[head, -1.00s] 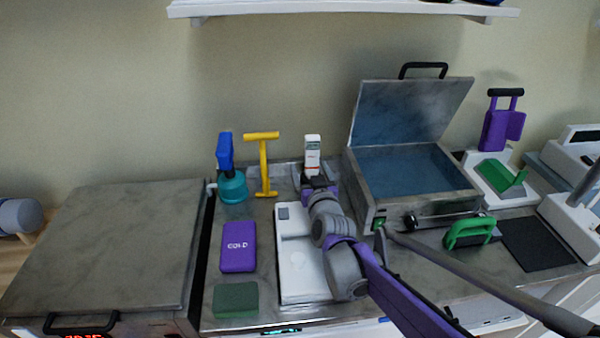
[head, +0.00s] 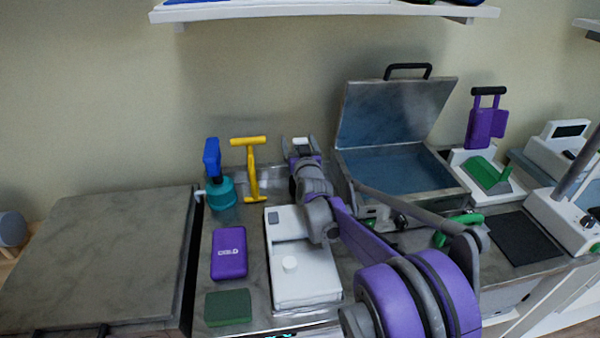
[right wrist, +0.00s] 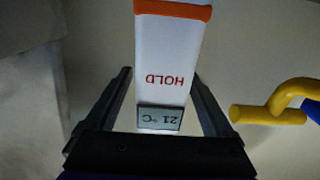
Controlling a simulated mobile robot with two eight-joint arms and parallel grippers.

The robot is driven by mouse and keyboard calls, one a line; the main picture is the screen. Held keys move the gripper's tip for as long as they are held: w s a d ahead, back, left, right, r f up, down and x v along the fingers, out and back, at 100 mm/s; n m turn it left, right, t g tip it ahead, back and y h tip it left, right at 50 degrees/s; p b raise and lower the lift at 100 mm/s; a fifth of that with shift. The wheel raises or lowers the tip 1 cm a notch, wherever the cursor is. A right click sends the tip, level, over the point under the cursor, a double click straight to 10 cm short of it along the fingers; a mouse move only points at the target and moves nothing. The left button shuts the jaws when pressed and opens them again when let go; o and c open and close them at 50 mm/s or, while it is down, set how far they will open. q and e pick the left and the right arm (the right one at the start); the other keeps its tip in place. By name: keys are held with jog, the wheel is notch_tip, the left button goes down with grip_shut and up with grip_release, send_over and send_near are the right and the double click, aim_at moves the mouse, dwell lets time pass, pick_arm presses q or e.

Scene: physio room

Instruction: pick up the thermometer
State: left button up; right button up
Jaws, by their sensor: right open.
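The thermometer shows in the right wrist view (right wrist: 168,50) as a white body with an orange end, red HOLD lettering and a small grey display reading 21 °C. In the head view only a small white part of the thermometer (head: 300,141) shows, at the back of the counter. The rest is hidden by my right gripper (head: 301,148). My right gripper is open, with one finger on either side of the thermometer's display end. A gap shows beside each finger in the right wrist view. My left gripper is not in view.
A yellow T-handled tool (head: 250,168) and a teal canister with a blue top (head: 220,192) stand just left of the gripper. A white box-like device (head: 300,268) lies in front. An open metal bath (head: 398,120) stands to the right. A purple pack (head: 229,253) lies at left.

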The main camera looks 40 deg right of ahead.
grip_shut()
dwell(0.5)
